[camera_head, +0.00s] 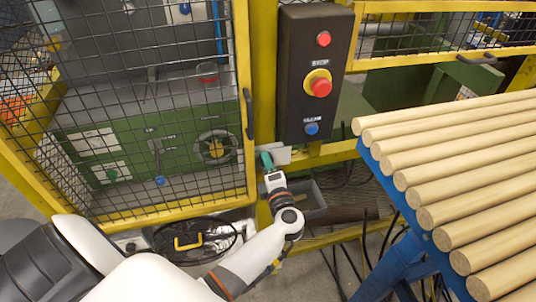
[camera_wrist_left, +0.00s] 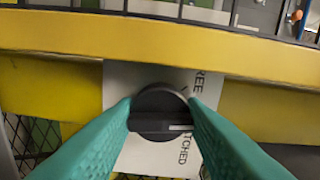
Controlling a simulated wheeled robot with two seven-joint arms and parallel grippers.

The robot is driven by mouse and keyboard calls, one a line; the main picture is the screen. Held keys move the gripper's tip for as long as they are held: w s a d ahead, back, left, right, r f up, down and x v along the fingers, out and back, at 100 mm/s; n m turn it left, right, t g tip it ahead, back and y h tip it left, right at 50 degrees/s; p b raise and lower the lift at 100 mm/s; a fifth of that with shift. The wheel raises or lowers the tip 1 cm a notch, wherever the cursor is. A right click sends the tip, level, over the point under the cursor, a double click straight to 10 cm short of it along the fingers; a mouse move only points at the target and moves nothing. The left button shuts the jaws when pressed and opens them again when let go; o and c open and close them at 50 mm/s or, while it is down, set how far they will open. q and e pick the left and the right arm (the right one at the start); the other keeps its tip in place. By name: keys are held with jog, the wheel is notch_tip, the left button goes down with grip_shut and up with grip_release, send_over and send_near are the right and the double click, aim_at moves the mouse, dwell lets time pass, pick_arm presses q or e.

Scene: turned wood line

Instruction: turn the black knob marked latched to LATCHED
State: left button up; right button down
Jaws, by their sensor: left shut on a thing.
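The black knob (camera_wrist_left: 160,108) sits on a white label plate (camera_wrist_left: 116,95) with FREE printed at the upper right and LATCHED at the lower right. A white line on the knob's grip bar points to the right, between the two words. My left gripper (camera_wrist_left: 161,116) has its teal fingers on both sides of the knob, shut on it. In the head view the left gripper (camera_head: 267,161) reaches the plate (camera_head: 280,155) on the yellow post, and the knob is hidden there. My right gripper is not in view.
A black control box (camera_head: 316,70) with red and blue buttons hangs just above the gripper. A yellow mesh gate (camera_head: 150,100) stands at the left. Wooden rods (camera_head: 450,160) lie on a blue stand (camera_head: 395,225) at the right. A grey bin (camera_head: 310,200) is below the plate.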

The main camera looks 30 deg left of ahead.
pick_arm(q)
jog(key=shift+m+p, duration=4.8)
jog(key=shift+m, duration=0.3)
jog(key=shift+f, duration=0.1)
jog(key=o, duration=0.7)
